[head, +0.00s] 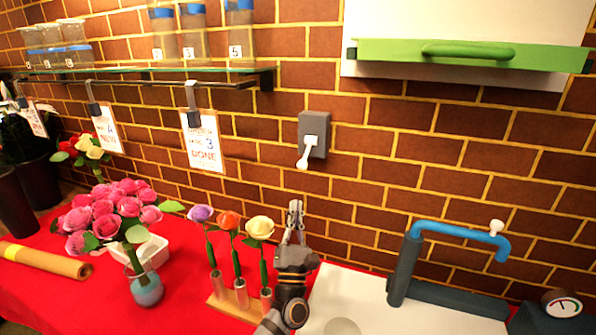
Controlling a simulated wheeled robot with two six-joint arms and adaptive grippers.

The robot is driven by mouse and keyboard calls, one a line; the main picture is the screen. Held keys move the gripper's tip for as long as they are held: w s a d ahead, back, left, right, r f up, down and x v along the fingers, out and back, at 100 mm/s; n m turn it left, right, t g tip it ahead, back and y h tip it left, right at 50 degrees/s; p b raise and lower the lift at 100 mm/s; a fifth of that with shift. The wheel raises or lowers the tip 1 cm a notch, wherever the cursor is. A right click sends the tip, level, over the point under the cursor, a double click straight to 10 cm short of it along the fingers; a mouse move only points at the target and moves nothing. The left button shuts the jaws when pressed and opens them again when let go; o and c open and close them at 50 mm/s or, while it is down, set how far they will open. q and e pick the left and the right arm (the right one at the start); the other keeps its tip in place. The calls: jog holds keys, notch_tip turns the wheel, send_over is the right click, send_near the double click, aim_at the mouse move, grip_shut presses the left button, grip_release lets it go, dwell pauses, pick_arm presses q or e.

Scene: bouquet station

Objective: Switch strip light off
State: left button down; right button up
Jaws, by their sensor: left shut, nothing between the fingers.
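A grey switch box (313,132) is fixed to the brick wall near the middle of the head view. Its white lever (306,156) points down and slightly left. My left gripper (295,207) is below the switch, pointing up, with its fingers shut and empty. It looks apart from the lever. My right gripper is out of view. I cannot pick out the strip light itself; the wall is brightly lit.
A wooden stand (240,306) with three single flowers is close left of my gripper. A blue-armed device (455,228) and a dial (563,304) are at right. A green bar with a handle (470,50) is at upper right. A glass shelf (150,70) holds jars.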

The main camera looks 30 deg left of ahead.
aim_at(307, 153)
pick_arm(q)
jog(key=p+x, duration=0.4)
jog(key=x, duration=0.6)
jog(key=shift+a, duration=0.15)
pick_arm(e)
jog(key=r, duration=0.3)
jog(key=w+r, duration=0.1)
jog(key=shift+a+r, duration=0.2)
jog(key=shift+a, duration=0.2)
pick_arm(q)
jog(key=shift+w+f, duration=0.15)
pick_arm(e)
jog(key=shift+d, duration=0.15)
